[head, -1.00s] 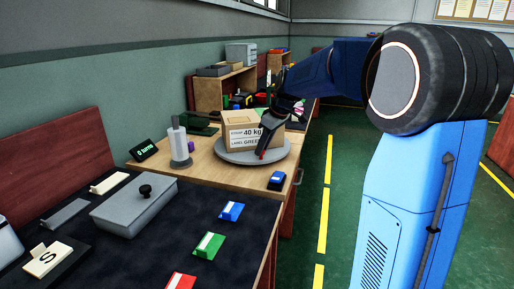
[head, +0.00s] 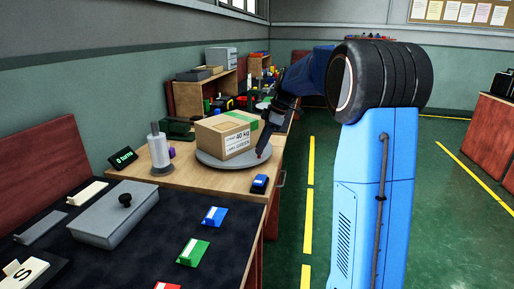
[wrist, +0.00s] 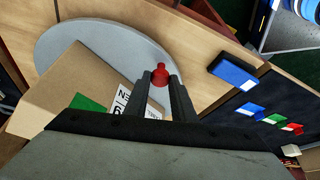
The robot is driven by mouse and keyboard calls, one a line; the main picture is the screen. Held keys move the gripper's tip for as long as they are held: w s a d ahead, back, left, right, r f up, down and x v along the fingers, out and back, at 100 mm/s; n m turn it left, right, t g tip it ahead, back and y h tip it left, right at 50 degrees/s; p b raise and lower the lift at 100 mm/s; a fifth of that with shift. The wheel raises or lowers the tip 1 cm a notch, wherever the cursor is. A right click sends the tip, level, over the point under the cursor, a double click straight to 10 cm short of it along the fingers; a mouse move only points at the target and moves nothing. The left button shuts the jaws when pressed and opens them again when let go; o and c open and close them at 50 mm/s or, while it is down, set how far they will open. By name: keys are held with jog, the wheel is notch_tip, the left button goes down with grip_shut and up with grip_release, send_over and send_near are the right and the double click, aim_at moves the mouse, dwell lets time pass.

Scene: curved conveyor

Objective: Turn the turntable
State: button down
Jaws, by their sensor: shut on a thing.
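The round grey turntable (head: 208,160) lies on the wooden bench, and its disc also shows in the wrist view (wrist: 56,42). A cardboard box (head: 222,138) with a "40 kg" label and a green strip on top stands on it; it fills the left of the wrist view (wrist: 70,85). A red knob (wrist: 160,72) stands at the disc's rim. My gripper (wrist: 160,82) is shut on the red knob, one dark finger on each side. In the head view my gripper (head: 262,151) is at the disc's right edge, beside the box.
A small display (head: 123,157) seems to read "0 turns". A grey cylinder on a stand (head: 159,148) is left of the turntable. A blue block (head: 260,183) sits near the bench's front edge. A grey lidded box (head: 115,215) lies nearer. The floor at right is clear.

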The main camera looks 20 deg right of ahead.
jog(key=shift+w+d+n+g, duration=0.3)
jog(key=shift+w+d+n, duration=0.4)
jog(key=shift+d+n, duration=0.2)
jog(key=shift+w+d+n+g, duration=0.3)
jog(key=shift+w+d+n, duration=0.45)
jog(key=shift+d, duration=0.25)
jog(key=shift+w+d+n+g, duration=0.6)
jog(key=shift+w+d+n, duration=0.55)
jog(key=shift+w+n, duration=0.25)
jog(key=c, duration=1.5)
grip_release()
jog(key=shift+c, duration=0.2)
jog(key=v, duration=1.7)
jog(key=shift+d, duration=0.25)
jog(key=shift+r, duration=0.1)
